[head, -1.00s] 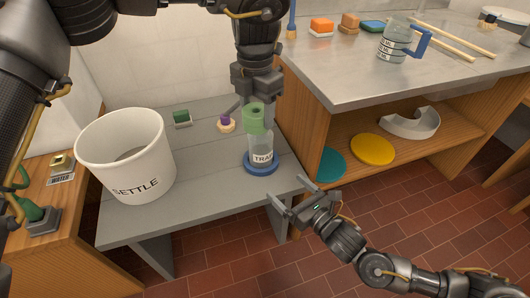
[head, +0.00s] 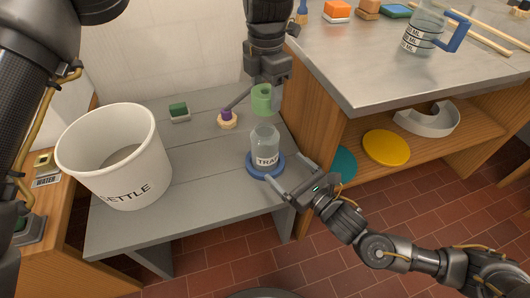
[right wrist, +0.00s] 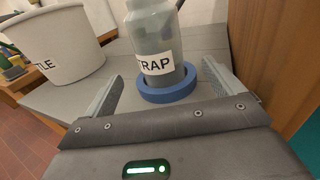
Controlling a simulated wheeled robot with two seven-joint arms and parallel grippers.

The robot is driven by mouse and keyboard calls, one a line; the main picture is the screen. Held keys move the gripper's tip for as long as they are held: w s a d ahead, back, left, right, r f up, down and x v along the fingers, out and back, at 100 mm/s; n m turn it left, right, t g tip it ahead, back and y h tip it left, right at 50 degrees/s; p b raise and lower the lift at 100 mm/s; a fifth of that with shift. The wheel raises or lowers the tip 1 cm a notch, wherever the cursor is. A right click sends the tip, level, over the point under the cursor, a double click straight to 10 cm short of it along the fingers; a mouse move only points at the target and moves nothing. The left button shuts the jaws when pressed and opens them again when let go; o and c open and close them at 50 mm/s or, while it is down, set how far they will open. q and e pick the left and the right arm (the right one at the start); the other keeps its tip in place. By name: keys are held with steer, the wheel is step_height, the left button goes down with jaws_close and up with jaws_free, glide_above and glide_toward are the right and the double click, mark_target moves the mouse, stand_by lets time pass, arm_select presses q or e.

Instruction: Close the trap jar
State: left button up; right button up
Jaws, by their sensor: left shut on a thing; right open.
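The trap jar (head: 266,146) is clear, with a TRAP label, and stands upright in a blue ring base (head: 252,170) on the grey bench. Its mouth is uncovered in the head view. My left gripper (head: 264,84) is shut on a green cylindrical stopper (head: 261,101), held above the jar and apart from it. A thin grey rod slants down to the left from beside that gripper. My right gripper (head: 287,171) is open and low at the jar's near right side. In the right wrist view its fingers stand either side of the jar (right wrist: 158,45) and blue base (right wrist: 168,91), apparently without gripping.
A white SETTLE bucket (head: 118,165) stands left on the bench (head: 215,190). A purple-topped knob (head: 227,119) and a green block (head: 179,111) lie behind. The wooden shelf unit on the right holds a yellow disc (head: 386,147) and a teal disc; a measuring jug (head: 424,32) stands on top.

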mark_target(263, 148)
steer(key=x, duration=1.1)
steer(key=c, duration=1.5)
arm_select(q)
steer(key=shift+f, duration=2.45)
arm_select(e)
steer(key=shift+o, duration=0.2)
arm_select(q)
steer(key=shift+f, duration=0.9)
steer(key=shift+f, duration=0.55)
